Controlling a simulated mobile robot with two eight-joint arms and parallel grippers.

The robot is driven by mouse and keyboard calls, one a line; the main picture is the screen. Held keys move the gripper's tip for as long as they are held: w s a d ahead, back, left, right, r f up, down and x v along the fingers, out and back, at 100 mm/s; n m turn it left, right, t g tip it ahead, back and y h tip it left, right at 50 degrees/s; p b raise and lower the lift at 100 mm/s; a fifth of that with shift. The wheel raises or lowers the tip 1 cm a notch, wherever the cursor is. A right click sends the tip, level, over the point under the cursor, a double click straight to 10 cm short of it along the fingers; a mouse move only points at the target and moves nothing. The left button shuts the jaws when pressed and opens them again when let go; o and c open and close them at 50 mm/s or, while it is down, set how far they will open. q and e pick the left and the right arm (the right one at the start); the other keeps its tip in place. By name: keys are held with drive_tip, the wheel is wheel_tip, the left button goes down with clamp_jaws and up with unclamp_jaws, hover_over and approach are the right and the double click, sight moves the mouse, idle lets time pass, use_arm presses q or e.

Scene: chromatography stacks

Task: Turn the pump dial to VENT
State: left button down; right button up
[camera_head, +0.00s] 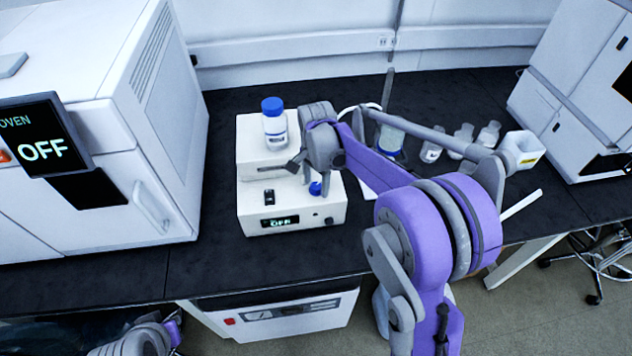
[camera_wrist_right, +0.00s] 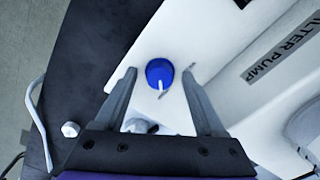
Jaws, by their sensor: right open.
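The filter pump (camera_head: 255,207) is a low white box on the black bench; its small display reads OFF. Its blue dial (camera_head: 315,188) sits on top near the right side. In the right wrist view, the blue dial (camera_wrist_right: 160,73) has a white pointer line directed toward the bottom of the picture. My right gripper (camera_head: 306,172) is over the pump, pointing down at the dial. In the wrist view, the right gripper (camera_wrist_right: 159,76) is open, with one finger on each side of the dial and gaps between. My left gripper is out of view; only part of that arm shows bottom left.
A blue-capped bottle (camera_head: 274,128) stands on the raised back part of the pump, close to my right gripper. A black switch (camera_head: 268,197) is on the pump top. A white oven (camera_head: 110,120) stands left. Several bottles (camera_head: 462,138) and a white container (camera_head: 523,150) stand right.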

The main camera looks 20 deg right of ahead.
drive_tip(key=shift+c, duration=0.2)
clamp_jaws()
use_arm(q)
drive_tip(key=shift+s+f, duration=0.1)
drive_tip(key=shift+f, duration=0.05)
use_arm(e)
drive_tip(key=shift+n, duration=0.4)
drive_tip(key=n+b, duration=0.1)
drive_tip(key=n, duration=0.2)
drive_tip(key=n+b, duration=0.1)
drive_tip(key=n, duration=0.8)
drive_tip(key=shift+n+b, duration=0.35)
drive_tip(key=shift+n, duration=0.05)
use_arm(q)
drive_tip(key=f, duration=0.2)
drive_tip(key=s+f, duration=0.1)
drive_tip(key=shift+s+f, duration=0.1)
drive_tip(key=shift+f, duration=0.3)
use_arm(e)
drive_tip(key=n, duration=0.4)
drive_tip(key=shift+n, duration=0.3)
